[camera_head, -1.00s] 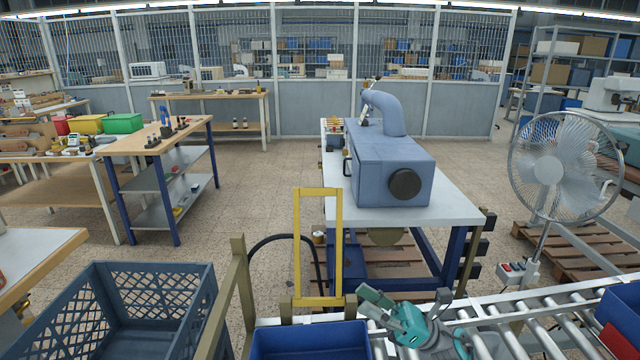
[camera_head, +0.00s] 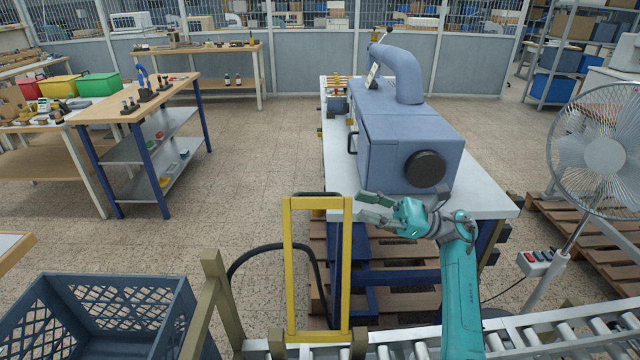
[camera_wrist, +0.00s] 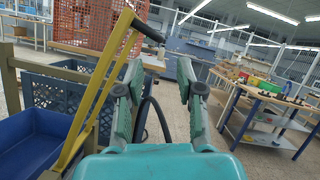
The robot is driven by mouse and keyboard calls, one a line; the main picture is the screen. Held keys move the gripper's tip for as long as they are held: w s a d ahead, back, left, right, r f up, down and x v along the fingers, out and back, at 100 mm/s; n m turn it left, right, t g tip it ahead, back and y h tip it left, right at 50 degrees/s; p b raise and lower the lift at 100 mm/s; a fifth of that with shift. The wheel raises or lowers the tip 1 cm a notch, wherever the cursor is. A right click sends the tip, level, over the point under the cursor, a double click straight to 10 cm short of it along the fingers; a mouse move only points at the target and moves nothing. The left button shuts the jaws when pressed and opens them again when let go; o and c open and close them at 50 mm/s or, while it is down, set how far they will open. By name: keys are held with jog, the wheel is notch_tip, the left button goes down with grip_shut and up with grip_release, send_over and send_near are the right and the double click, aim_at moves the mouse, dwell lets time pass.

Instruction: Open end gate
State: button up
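The end gate is a yellow upright frame (camera_head: 289,262) at the end of the roller conveyor, with a black bar (camera_head: 318,194) along its top. In the wrist view the yellow frame (camera_wrist: 103,82) stands at a slant on the left, its black bar (camera_wrist: 148,30) sticking out above the fingers. My gripper (camera_head: 360,205) is just right of the frame's top corner in the head view. In the wrist view my gripper (camera_wrist: 161,66) has its two fingers spread, with nothing between them. I see no clear contact with the gate.
Olive posts (camera_head: 212,300) flank the conveyor end. A blue machine (camera_head: 400,135) stands on a white table behind my gripper. A fan (camera_head: 600,155) is at the right. A blue crate (camera_head: 115,310) is at the lower left. A blue bin (camera_wrist: 35,140) shows beside the gate.

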aim_at(320, 193)
jog(key=x, duration=1)
jog(key=shift+a+r, duration=0.1)
jog(key=shift+a, duration=0.15)
grip_shut()
